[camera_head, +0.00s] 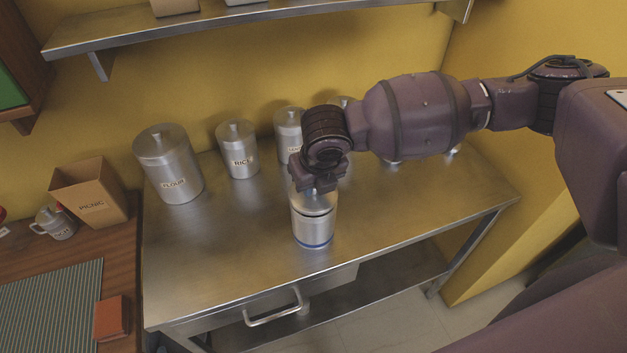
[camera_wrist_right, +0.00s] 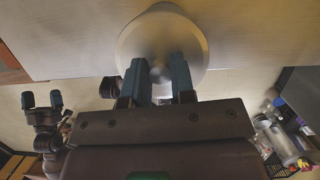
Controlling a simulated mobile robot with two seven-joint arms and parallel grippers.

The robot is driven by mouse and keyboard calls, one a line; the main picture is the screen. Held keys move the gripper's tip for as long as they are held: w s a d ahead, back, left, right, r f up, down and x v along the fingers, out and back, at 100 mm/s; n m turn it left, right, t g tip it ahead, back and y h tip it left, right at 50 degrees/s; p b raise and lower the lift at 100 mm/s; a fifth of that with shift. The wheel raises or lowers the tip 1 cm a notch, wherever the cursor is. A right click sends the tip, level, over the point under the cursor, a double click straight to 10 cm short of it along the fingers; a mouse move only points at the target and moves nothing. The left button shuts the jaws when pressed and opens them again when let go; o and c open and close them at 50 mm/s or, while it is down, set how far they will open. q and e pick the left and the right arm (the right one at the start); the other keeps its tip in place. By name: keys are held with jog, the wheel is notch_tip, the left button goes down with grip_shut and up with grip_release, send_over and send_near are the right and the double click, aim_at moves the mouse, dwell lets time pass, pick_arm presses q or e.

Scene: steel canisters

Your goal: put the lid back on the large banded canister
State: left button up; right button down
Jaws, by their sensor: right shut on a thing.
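The banded canister (camera_head: 313,230), a steel cylinder with a blue band near its base, stands upright on the steel table. My right gripper (camera_head: 317,182) is directly above it, pointing down. In the right wrist view its two fingers (camera_wrist_right: 162,80) are shut on the knob of the round steel lid (camera_wrist_right: 135,48). In the head view the lid (camera_head: 314,204) is over the canister's mouth, with a dark line between them. I cannot tell whether it rests on the rim. My left gripper (camera_wrist_right: 42,100) shows in the right wrist view, fingers apart and empty.
Behind stand the FLOUR canister (camera_head: 168,165), the RICE canister (camera_head: 238,150) and another labelled canister (camera_head: 288,135), with more partly hidden behind my right arm. The steel table (camera_head: 400,215) is clear to the right and front. A shelf (camera_head: 250,22) hangs above.

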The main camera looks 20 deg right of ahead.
jog(key=shift+p, duration=0.3)
dwell(0.5)
jog(key=c, duration=1.1)
grip_release()
jog(key=o, duration=0.7)
jog(key=shift+r, duration=0.1)
